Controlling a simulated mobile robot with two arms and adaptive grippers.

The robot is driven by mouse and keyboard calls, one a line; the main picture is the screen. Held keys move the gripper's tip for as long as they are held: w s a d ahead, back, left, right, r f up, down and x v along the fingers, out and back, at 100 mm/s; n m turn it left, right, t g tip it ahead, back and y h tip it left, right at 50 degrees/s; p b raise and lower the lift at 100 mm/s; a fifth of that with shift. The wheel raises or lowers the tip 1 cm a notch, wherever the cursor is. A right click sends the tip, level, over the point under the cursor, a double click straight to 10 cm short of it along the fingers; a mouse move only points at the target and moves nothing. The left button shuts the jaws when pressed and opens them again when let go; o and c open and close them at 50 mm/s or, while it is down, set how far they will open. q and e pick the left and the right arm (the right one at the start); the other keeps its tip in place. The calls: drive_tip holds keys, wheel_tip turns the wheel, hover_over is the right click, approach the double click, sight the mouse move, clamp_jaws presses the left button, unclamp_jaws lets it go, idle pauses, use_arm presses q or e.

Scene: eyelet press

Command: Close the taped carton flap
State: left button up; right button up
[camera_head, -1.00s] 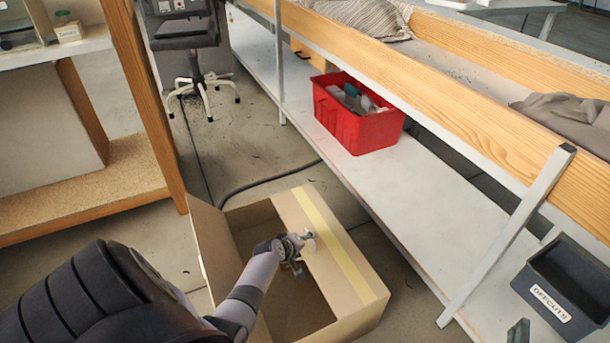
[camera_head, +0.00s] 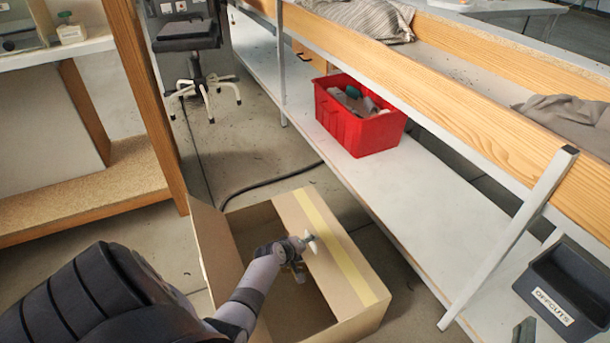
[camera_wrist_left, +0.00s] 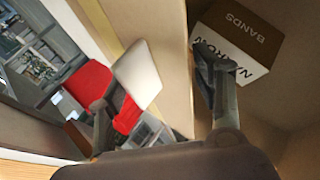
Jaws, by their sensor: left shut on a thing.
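The open cardboard carton (camera_head: 362,322) stands on the floor. One flap (camera_head: 211,247) stands up along its left side. The taped flap (camera_head: 300,217) is on the right, with a yellowish tape strip (camera_head: 338,245) along it; its exact tilt is hard to tell. My left gripper (camera_head: 303,246) is at this flap's inner edge. In the left wrist view, my left gripper (camera_wrist_left: 165,95) has one finger on each side of the cardboard flap (camera_wrist_left: 172,55) and is shut on it. A pale plate shows at the outer finger. My right gripper is not in view.
A small box marked "BANDS" (camera_wrist_left: 228,50) shows inside the carton. A shelf bench (camera_head: 440,225) with a red crate (camera_head: 362,130) stands right of the carton. An "OFFCUTS" bin (camera_head: 565,290) is at lower right. Wooden shelving (camera_head: 90,207) stands at left.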

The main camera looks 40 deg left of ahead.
use_arm(q)
drive_tip(key=shift+s+d+f, duration=0.1)
drive_tip(key=shift+s+f, duration=0.15)
drive_tip(key=shift+s, duration=0.05)
drive_tip(key=shift+s+r, duration=0.35)
drive_tip(key=shift+s, duration=0.05)
drive_tip(key=v, duration=1.1)
drive_tip(key=shift+w+r, duration=0.2)
drive_tip(key=shift+w, duration=0.05)
